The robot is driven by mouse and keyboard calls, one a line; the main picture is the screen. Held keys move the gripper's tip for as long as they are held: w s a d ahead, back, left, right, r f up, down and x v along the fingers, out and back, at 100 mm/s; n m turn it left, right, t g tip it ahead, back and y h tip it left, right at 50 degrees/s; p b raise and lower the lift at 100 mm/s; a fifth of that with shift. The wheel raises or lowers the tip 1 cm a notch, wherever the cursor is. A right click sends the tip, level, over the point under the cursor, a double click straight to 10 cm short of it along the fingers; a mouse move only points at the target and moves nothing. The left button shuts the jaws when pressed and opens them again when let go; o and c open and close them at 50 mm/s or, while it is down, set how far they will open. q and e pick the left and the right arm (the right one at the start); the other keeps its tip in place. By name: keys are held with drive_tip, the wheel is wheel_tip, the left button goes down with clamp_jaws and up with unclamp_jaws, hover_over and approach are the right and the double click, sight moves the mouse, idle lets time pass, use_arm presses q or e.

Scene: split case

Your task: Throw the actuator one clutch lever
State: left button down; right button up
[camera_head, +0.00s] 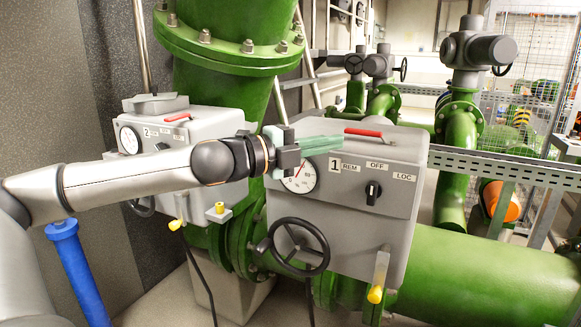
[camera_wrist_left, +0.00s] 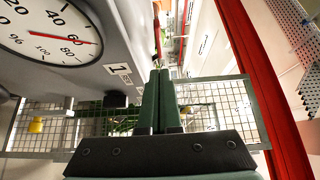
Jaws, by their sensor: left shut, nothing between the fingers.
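The actuator one box (camera_head: 330,210) is grey, with a label "1", a gauge (camera_head: 300,178), and a black selector knob (camera_head: 373,193) among REM, OFF and LOC labels. A red-handled lever (camera_head: 363,132) lies at its top edge. A yellow-tipped lever (camera_head: 378,280) hangs at its lower right. No label shows which of these is the clutch lever. My left gripper (camera_head: 341,143) is shut and empty at the box's upper front, its green fingertips just left of the red handle. In the left wrist view the shut fingers (camera_wrist_left: 157,76) point past the gauge (camera_wrist_left: 48,32). My right gripper is out of view.
A black handwheel (camera_head: 298,246) stands out from the box's lower front. The actuator two box (camera_head: 170,128) stands behind my left arm, with its own red handle (camera_head: 178,117). A thick green pipe (camera_head: 480,275) runs at the lower right. Steel railing (camera_head: 500,165) is behind.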

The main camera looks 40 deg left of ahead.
use_arm(q)
drive_tip(key=a+b+v, duration=0.1)
drive_tip(key=b+v, duration=0.3)
drive_tip(key=v, duration=0.3)
drive_tip(key=shift+w+a, duration=0.15)
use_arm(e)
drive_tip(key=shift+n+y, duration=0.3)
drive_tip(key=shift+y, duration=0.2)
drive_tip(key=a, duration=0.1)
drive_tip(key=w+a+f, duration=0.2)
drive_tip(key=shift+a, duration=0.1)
use_arm(q)
drive_tip(key=shift+r, duration=0.1)
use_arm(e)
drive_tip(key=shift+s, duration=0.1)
